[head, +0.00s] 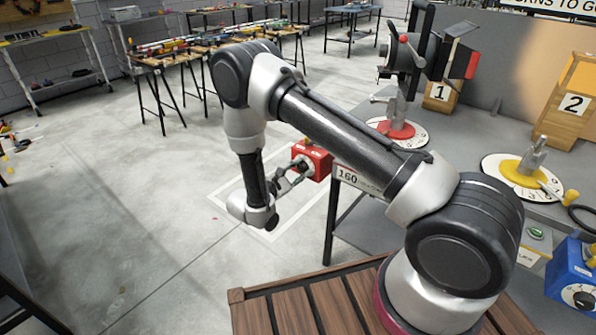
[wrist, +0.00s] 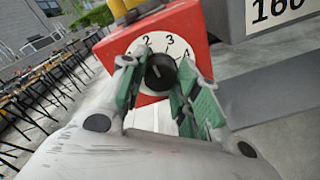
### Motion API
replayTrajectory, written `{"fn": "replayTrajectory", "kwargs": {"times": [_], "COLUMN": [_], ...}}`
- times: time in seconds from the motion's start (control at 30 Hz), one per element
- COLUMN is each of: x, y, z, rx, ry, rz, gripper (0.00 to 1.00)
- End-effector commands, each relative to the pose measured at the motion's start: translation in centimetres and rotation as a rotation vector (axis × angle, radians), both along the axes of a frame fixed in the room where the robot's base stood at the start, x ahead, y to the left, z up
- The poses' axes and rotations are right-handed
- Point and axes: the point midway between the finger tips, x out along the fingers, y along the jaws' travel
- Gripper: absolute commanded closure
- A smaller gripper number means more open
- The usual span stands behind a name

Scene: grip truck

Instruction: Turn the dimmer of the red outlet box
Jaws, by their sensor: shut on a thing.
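The red outlet box (head: 318,160) is at the near left corner of the grey bench, beside the label 160. In the wrist view the red box (wrist: 200,62) faces me, with a white dial (wrist: 137,46) bearing numbers; 1, 2, 3 and 4 show. The black dimmer knob (wrist: 160,73) is at the dial's middle. My gripper (wrist: 158,84) has its green-padded fingers on either side of the knob and is shut on it. In the head view my gripper (head: 298,172) reaches the box's front from the left, and it hides much of the dial.
A blue box (head: 574,283) with a similar knob is at the bench's right. A stage light (head: 428,50) stands over a red round base (head: 397,130). A yellow round base (head: 520,171) is farther right. Open floor (head: 130,220) lies left of my arm.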

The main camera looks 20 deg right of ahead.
Motion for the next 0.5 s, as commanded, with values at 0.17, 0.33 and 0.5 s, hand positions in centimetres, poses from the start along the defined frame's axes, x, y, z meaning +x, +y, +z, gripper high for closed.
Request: {"fn": "replayTrajectory", "kwargs": {"times": [0.17,0.33,0.5], "x": [-0.01,-0.01,-0.01], "y": [0.02,0.02,0.01], "z": [0.03,0.03,0.02], "rx": [0.002,0.002,0.002], "ry": [-0.004,-0.004,-0.003], "rz": [0.0,0.001,0.0], "gripper": [0.93,0.93,0.49]}}
